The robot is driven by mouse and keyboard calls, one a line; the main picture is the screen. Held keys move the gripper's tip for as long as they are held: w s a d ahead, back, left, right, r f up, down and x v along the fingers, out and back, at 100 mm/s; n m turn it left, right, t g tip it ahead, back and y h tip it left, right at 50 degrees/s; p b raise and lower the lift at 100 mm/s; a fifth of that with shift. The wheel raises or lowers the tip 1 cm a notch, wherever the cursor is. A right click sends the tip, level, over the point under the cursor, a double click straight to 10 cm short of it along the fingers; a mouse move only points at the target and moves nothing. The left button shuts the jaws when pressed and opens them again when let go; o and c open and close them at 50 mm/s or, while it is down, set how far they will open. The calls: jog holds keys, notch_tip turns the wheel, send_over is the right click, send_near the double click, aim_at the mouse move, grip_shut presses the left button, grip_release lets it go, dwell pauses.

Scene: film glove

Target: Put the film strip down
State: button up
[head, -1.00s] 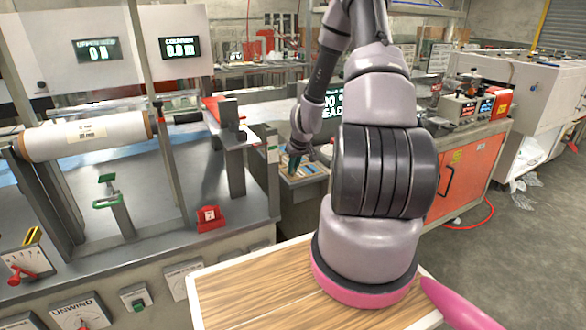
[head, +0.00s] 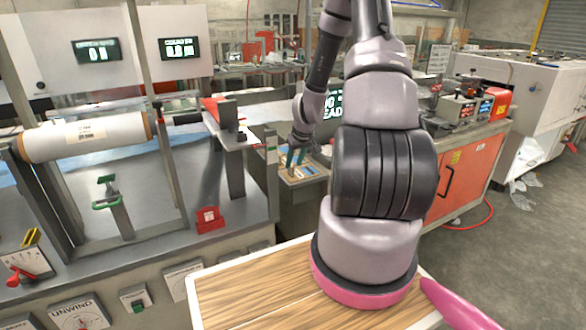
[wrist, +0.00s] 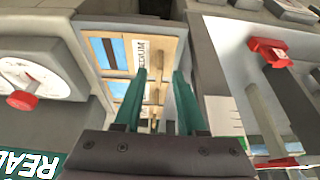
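My gripper (head: 293,160) is above a shallow sample tray (head: 316,176) at the middle of the head view. In the wrist view my gripper (wrist: 160,75) shows two teal fingers apart, with nothing clearly held between them. I cannot clearly make out a film strip; the fingers hide part of the tray.
A film roll (head: 85,137) sits on the machine at left. A red block (head: 209,218) lies on the grey machine bed. A raised grey stand (head: 235,150) is just left of my gripper. An orange cabinet (head: 466,178) stands to the right.

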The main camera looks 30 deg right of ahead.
jog(key=s+a+r+m+t, duration=0.1)
jog(key=s+a+r, duration=0.2)
jog(key=r, duration=0.6)
jog(key=s+a+r, duration=0.3)
jog(key=r, duration=0.6)
jog(key=s+a+r+m+t, duration=0.1)
jog(key=s+a+r, duration=0.3)
jog(key=r, duration=0.6)
jog(key=s+a+r+m+y, duration=0.1)
jog(key=s+a+r, duration=0.1)
jog(key=s+r, duration=0.3)
jog(key=s+a+r+m, duration=0.1)
jog(key=s+a+r, duration=0.2)
jog(key=s, duration=0.7)
notch_tip(320, 180, up, 3)
jog(key=shift+s+a+f+m+t+y, duration=0.2)
jog(key=shift+s+a+m+t+y, duration=0.1)
jog(key=shift+t+y, duration=0.1)
jog(key=shift+d, duration=0.1)
